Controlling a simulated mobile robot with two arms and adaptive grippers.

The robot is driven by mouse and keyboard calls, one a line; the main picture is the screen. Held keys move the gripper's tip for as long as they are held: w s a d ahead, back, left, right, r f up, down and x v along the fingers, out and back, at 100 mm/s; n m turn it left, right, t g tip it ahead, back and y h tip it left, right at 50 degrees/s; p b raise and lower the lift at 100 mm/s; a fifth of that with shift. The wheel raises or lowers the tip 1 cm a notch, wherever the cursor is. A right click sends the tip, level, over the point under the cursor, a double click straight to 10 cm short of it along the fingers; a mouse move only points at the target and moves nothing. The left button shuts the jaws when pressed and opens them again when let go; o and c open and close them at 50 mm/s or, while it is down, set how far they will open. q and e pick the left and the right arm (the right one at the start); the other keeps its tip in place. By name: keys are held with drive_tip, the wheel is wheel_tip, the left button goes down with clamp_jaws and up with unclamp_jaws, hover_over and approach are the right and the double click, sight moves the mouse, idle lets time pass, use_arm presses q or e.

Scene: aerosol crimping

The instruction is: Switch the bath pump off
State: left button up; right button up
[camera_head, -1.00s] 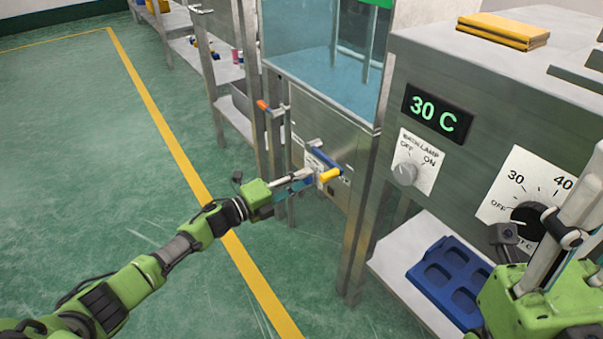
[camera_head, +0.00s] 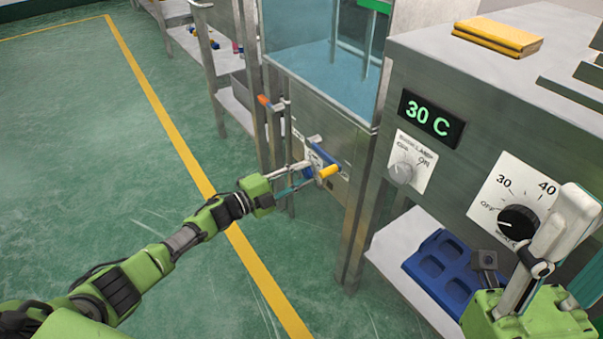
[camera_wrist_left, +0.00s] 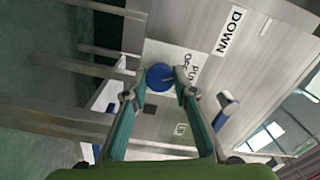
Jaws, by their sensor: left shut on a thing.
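The bath pump knob is a round blue knob (camera_wrist_left: 160,77) on a white label marked PUMP and OFF in the left wrist view, on the metal front of the glass-topped bath cabinet (camera_head: 335,135). My left gripper (camera_wrist_left: 162,88) is shut on this knob, one finger on each side. In the head view the left gripper (camera_head: 306,176) reaches the cabinet front, and its fingers and nearby parts largely hide the knob. Where the knob points is too small to read. My right gripper (camera_head: 555,235) is at the lower right, away from the cabinet; its finger gap is unclear.
A yellow-ended handle (camera_head: 328,172) and blue bar stick out close to my left fingers. An orange-tipped lever (camera_head: 264,101) is to the left. The right-hand machine has a 30 C display (camera_head: 431,117), a lamp knob (camera_head: 401,173) and a black dial (camera_head: 518,222). A blue tray (camera_head: 440,270) lies below.

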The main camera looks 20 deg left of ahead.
use_arm(q)
drive_tip(key=o, duration=1.1)
drive_tip(key=v, duration=1.2)
drive_tip(key=shift+a, duration=0.1)
